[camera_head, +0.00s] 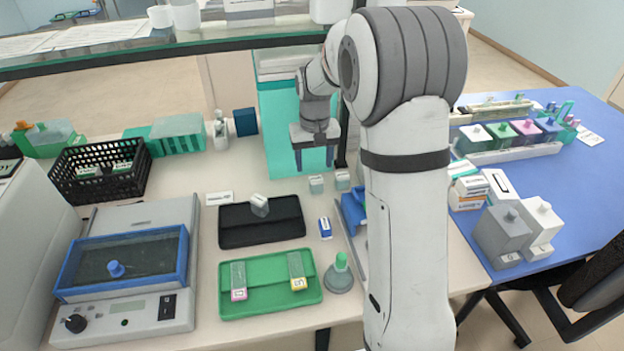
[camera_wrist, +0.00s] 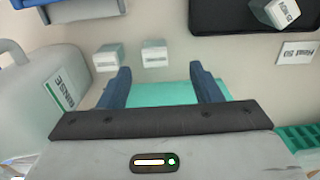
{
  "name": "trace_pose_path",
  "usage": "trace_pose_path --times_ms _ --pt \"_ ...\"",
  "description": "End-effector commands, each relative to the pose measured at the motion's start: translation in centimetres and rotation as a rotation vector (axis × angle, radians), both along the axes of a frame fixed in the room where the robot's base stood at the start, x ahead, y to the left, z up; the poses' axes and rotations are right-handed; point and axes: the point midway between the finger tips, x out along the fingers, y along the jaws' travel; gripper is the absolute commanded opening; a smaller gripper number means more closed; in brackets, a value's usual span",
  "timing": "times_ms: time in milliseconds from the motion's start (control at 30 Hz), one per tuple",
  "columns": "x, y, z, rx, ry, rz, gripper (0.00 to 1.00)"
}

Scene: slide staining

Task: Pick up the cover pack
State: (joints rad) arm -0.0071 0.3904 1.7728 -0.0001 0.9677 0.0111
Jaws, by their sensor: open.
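Small whitish packs are in view, and I cannot tell for sure which is the cover pack. One labelled pack (camera_head: 259,204) lies tilted on the black tray (camera_head: 232,236); it also shows at the top right of the wrist view (camera_wrist: 275,12), its print hard to read. Two similar small packs, the left one (camera_head: 316,184) and the right one (camera_head: 342,180), stand on the bench; they also show in the wrist view, one (camera_wrist: 155,53) and the other (camera_wrist: 107,57). My gripper (camera_head: 313,166) points down, open and empty, above the bench behind those two packs. Its fingers (camera_wrist: 160,68) touch nothing visible.
A green tray (camera_head: 266,310) with two slides lies in front, beside a green-topped grey bulb (camera_head: 341,272). A blue-and-white box (camera_head: 325,228) is nearby. A bottle marked RINSE (camera_wrist: 45,90) stands close to my gripper. A shelf (camera_head: 150,62) runs behind. My arm hides part of the bench.

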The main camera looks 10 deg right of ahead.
Motion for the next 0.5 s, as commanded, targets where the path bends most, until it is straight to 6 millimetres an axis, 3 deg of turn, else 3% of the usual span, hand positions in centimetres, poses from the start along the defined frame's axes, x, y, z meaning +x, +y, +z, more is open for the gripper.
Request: trace_pose_path --times_ms 133,500 --pt "1.0 0.1 -1.3 0.000 0.012 0.000 0.58" --pt "0.9 -0.5 -5.6 0.000 0.016 -0.001 0.58"
